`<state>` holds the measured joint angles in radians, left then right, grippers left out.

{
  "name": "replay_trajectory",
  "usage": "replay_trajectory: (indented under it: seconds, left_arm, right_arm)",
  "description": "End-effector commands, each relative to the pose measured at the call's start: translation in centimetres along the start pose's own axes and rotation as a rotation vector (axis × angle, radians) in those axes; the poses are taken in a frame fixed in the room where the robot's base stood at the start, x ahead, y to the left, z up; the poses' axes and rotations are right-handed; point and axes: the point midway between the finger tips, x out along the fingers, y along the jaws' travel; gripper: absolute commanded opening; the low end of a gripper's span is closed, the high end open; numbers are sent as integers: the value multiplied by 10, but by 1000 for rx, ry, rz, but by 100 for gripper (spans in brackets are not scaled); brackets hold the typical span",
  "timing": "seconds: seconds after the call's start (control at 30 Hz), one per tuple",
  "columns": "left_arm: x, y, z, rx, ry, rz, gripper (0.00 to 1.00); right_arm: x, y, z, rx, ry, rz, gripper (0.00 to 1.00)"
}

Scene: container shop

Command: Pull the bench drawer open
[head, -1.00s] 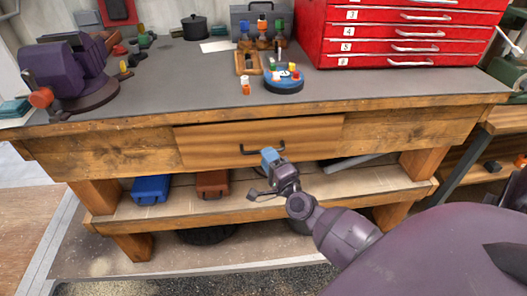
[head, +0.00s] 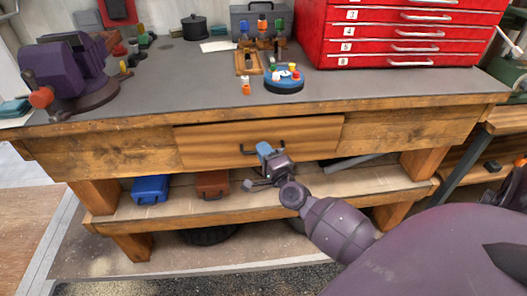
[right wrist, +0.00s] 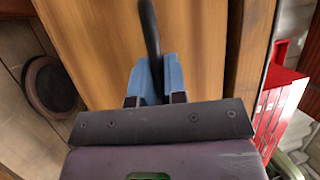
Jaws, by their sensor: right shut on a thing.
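The bench drawer (head: 220,143) has a plain wooden front set under the bench top, and it looks closed, flush with the bench front. Its black bar handle (head: 248,151) is at the middle of the front. My right gripper (head: 264,149) is at the handle, its blue fingers partly covering the handle's right part. In the right wrist view, the handle (right wrist: 149,30) runs down between the blue fingers of my right gripper (right wrist: 153,75), which are shut on it. The drawer front (right wrist: 195,40) fills the space behind. My left gripper is in neither view.
The bench top (head: 180,80) carries a purple vise (head: 68,75), a blue round tray (head: 284,85) and a red tool chest (head: 400,35). Below, a shelf (head: 170,215) holds a blue case (head: 150,189) and a brown case (head: 212,184). Open floor lies in front.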

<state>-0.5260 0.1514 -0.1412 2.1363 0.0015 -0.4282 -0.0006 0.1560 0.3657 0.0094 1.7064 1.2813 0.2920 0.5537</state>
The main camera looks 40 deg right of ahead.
Motion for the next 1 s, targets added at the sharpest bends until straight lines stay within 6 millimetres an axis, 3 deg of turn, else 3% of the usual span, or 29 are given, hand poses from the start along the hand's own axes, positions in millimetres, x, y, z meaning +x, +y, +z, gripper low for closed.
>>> replay_trajectory:
  seconds: [0.27,0.47,0.67,1.0]
  left_arm:
    - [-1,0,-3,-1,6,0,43]
    - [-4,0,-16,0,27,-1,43]
    - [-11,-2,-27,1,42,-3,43]
    - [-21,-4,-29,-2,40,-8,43]
  right_arm:
    - [-6,-2,2,1,0,0,0]
    - [-34,-10,14,4,0,-1,0]
    - [-89,-22,36,4,1,-1,0]
    - [-199,-42,82,3,0,2,0]
